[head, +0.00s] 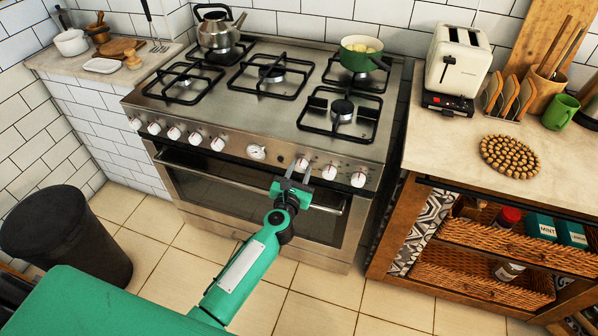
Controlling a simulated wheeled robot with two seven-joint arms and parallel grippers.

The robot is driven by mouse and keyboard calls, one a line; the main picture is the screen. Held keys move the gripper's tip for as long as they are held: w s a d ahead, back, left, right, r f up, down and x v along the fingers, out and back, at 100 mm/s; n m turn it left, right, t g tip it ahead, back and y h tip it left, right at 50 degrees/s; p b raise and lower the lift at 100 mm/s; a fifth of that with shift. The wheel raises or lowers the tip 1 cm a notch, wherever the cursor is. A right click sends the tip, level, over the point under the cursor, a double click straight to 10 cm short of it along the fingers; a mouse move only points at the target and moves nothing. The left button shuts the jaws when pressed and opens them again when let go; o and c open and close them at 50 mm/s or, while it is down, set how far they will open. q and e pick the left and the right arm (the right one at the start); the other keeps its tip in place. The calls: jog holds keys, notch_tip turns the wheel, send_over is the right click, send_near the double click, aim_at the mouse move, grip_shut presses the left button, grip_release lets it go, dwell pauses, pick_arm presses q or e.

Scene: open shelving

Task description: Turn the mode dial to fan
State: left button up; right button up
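The stove front (230,150) carries a row of white-capped knobs and a round white gauge (256,152). One knob (302,163), right of the gauge, sits just beyond the fingertips of my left gripper (298,172). The two fingers are apart, one towards each side of that knob; I cannot tell whether they touch it. Two more knobs (329,172) (358,179) are to its right, and several are left of the gauge. The markings are too small to read, so I cannot tell which knob is the mode dial. My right gripper is not in view.
The oven handle (230,176) runs across the door just below the knobs, close to my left gripper. A green pot (361,55) and a kettle (218,30) stand on the hob. A wooden shelf unit (390,235) stands right, a dark bin (62,235) left.

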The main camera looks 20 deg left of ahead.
pick_arm(q)
jog(key=c, duration=0.3)
